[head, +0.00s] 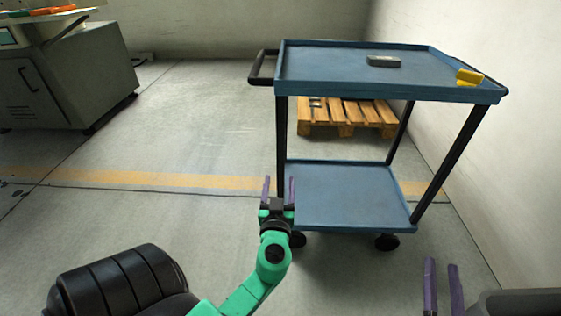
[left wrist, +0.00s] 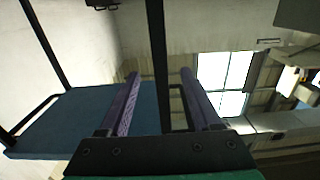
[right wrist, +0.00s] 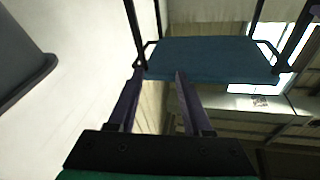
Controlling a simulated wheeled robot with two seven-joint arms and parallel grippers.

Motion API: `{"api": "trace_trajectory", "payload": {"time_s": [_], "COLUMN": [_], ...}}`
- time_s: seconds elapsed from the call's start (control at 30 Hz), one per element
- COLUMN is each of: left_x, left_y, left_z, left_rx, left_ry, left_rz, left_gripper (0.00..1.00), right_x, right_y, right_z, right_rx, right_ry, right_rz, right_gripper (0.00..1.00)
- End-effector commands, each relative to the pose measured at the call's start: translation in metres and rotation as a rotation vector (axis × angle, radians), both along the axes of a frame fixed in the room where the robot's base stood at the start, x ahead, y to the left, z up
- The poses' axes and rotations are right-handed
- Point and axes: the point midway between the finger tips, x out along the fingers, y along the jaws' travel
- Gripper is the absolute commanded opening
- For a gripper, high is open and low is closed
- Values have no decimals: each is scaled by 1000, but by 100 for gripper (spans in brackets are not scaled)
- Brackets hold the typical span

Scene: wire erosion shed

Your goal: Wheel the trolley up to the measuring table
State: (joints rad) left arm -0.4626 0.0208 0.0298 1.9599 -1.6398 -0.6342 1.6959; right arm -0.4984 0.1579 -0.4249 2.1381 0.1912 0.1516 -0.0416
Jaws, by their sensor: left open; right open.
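The trolley (head: 350,62) stands right of centre in the head view, blue, with two shelves, black posts and wheels. Its black handle (head: 262,67) sticks out from the left end of the top shelf. My left gripper (head: 279,187) is open and empty, low in front of the trolley's near left post, below the handle. The trolley's blue underside also shows in the left wrist view (left wrist: 60,122) and the right wrist view (right wrist: 205,58). My right gripper (head: 442,287) is open and empty at the lower right. I cannot tell which thing is the measuring table.
A grey cabinet-like machine (head: 75,75) stands at the left, with orange items on a light top (head: 45,12). A wooden pallet (head: 345,116) lies behind the trolley. A dark block (head: 383,61) and a yellow item (head: 469,76) sit on top. A wall is close right; the left floor is clear.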

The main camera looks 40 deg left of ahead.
Motion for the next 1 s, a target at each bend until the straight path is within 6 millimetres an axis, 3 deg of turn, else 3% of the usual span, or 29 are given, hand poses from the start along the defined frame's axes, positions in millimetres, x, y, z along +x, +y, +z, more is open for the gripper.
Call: {"api": "trace_trajectory", "payload": {"time_s": [0.2, 0.5, 0.7, 0.97, 1.0], "left_x": [36, 82, 97, 97, 97], "left_y": [27, 62, 73, 74, 74], "left_z": [1, 0, 0, 0, 0], "left_rx": [2, 1, 0, -1, -1], "left_ry": [-2, 0, 0, 1, 1], "left_rz": [1, 1, -1, 0, 0], "left_gripper": [65, 65, 65, 65, 54], "right_x": [-8, -15, -11, -6, -6], "right_y": [2, 3, 2, 2, 2], "right_z": [-23, -41, -30, -15, -15], "right_rx": [-8, -17, -13, -6, -7], "right_ry": [70, 116, 84, 47, 48], "right_rz": [9, 16, 11, 9, 9], "right_gripper": [50, 50, 50, 50, 50]}}
